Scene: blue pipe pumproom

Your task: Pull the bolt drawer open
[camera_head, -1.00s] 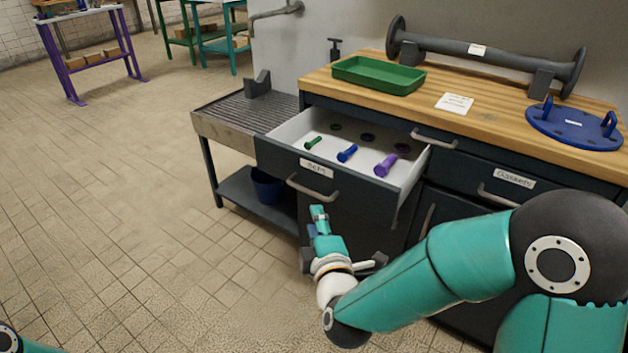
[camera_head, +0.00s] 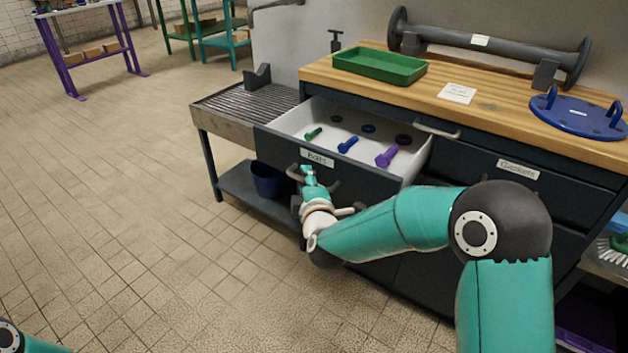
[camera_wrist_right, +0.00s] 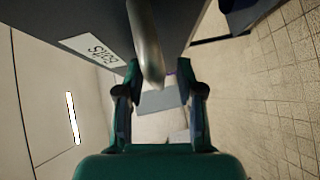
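The bolt drawer (camera_head: 365,184), labelled "Bolts", stands well out from the workbench. A green bolt (camera_head: 313,133), a blue bolt (camera_head: 347,145) and a purple bolt (camera_head: 387,156) lie in it, with dark rings behind. My right gripper (camera_head: 308,172) is at the drawer front and partly hides its handle (camera_head: 292,173). In the right wrist view the grey handle (camera_wrist_right: 148,50) reaches between the fingertips of my right gripper (camera_wrist_right: 160,82). The fingers are apart, with a visible gap on the right side of the handle. My left gripper is out of view.
The closed "Gaskets" drawer (camera_head: 540,185) is to the right. A green tray (camera_head: 380,78) and a blue flange cover (camera_head: 575,122) rest on the wooden top (camera_head: 450,110). A blue bucket (camera_head: 270,180) stands on the side table's lower shelf. The tiled floor at left is clear.

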